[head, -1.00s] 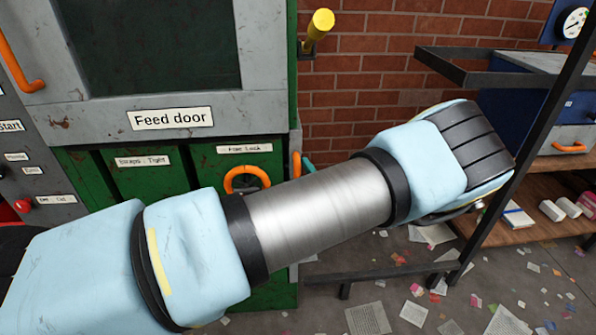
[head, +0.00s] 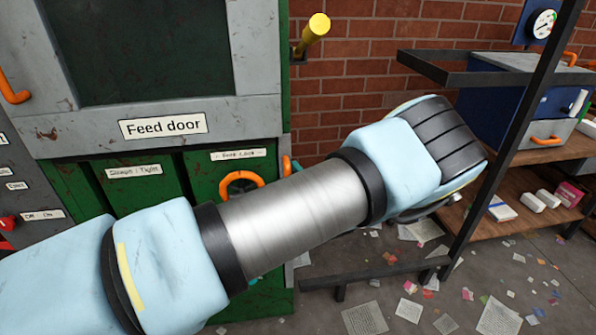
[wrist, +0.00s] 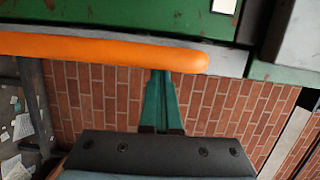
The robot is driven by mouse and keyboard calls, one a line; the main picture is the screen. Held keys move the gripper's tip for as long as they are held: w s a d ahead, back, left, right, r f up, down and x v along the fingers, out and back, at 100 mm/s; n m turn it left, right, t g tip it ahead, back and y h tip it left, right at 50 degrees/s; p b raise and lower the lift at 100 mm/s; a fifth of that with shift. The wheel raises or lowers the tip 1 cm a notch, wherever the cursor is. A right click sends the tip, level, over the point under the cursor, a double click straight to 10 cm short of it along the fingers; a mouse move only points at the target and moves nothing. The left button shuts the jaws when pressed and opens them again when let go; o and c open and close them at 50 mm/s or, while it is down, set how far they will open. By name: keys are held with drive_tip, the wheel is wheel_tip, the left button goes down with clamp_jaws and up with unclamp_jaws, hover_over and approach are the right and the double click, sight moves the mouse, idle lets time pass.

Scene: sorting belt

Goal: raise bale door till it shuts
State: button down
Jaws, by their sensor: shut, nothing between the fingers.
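My gripper (wrist: 161,85) shows in the wrist view as two teal fingers held together, with nothing between them. Their tips end at the lower edge of a long orange bar (wrist: 100,47), which seems to hide part of them; I cannot tell whether they touch it. The bar runs across a green and grey panel (wrist: 130,14). In the head view, a bit of teal at my gripper (head: 296,166) shows beside a small orange handle (head: 286,165) on the green machine's right edge. My arm covers much of the lower front. No visible label names the bale door.
The feed door (head: 162,127) is above the green lower panels. An orange ring (head: 241,181) sits under a small label, and a yellow-ended lever (head: 318,25) projects at the machine's right. A dark-framed shelf (head: 520,190) stands right of my arm. Paper scraps litter the floor.

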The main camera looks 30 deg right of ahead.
drive_tip(key=s+d+b, duration=0.1)
drive_tip(key=s+b, duration=0.4)
drive_tip(key=s, duration=0.6)
drive_tip(key=shift+s+d, duration=0.25)
drive_tip(key=shift+d, duration=0.1)
